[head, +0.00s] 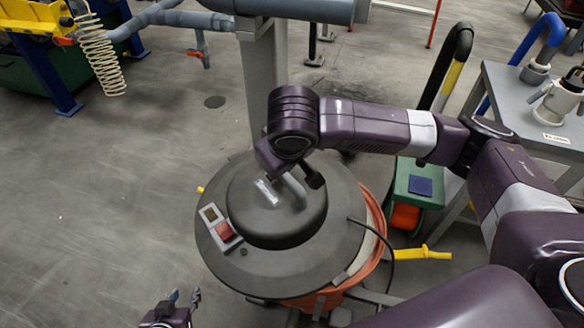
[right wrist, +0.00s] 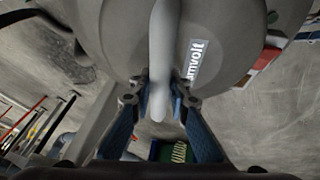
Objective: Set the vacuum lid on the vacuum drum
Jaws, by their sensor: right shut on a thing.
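The vacuum lid (head: 215,260) is a dark grey dome with a wide flange, a red switch and a grey handle. The orange vacuum drum (head: 375,215) shows below it, mostly on the right, so the lid looks shifted left over it. I cannot tell whether lid and drum touch. In the right wrist view my right gripper (right wrist: 166,98) is shut on the grey handle (right wrist: 165,40) of the lid (right wrist: 235,35). My left gripper (head: 184,297) is open and empty at the bottom edge, left of the drum's front.
A grey post (head: 262,90) stands right behind the lid. A grey table (head: 515,105) stands at right. A black cable (head: 385,240) hangs beside the drum.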

